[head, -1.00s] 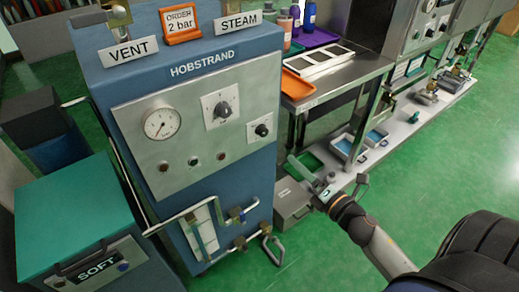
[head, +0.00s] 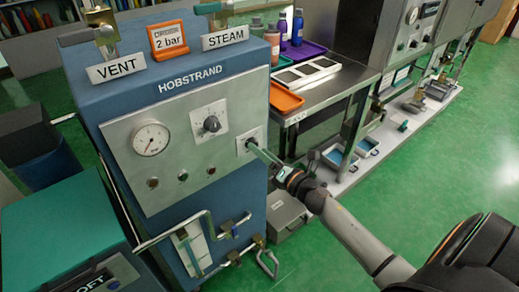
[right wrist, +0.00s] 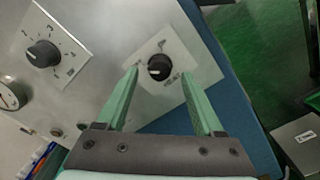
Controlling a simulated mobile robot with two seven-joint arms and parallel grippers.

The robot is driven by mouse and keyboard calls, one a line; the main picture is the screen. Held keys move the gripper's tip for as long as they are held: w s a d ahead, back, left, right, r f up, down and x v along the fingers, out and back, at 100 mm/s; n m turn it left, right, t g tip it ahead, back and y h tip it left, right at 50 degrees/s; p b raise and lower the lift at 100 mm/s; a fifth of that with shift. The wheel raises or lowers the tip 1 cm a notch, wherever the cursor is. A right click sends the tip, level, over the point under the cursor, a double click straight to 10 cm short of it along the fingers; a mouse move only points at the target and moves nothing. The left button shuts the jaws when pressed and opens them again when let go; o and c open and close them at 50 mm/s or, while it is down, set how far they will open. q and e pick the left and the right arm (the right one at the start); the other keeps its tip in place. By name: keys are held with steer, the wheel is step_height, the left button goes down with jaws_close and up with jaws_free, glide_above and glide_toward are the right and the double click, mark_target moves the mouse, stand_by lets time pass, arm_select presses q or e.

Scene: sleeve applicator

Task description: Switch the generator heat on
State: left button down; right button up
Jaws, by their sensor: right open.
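The blue generator (head: 225,82) marked HOBSTRAND stands at the left of the head view, with a pale control panel (head: 165,175) on its front. The panel has a round gauge (head: 151,139), a larger black knob (head: 211,124) and a smaller black knob (head: 251,145) at its right. The larger knob also shows in the right wrist view (right wrist: 43,54). My right gripper (head: 262,152) is open at the smaller knob. In the right wrist view the smaller knob (right wrist: 159,67) lies between and just beyond the fingertips (right wrist: 160,72). The knob's label is too blurred to read fully. My left gripper is out of view.
VENT (head: 117,69) and STEAM (head: 225,38) signs and an orange 2 bar sign (head: 168,41) stand on top of the generator. Pipes with valves (head: 225,235) stick out below the panel. A steel table (head: 330,85) with trays and bottles stands to the right. Green floor is open at the right.

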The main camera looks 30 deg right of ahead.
steer(key=shift+w, duration=0.7)
steer(key=shift+a, duration=0.1)
jaws_close()
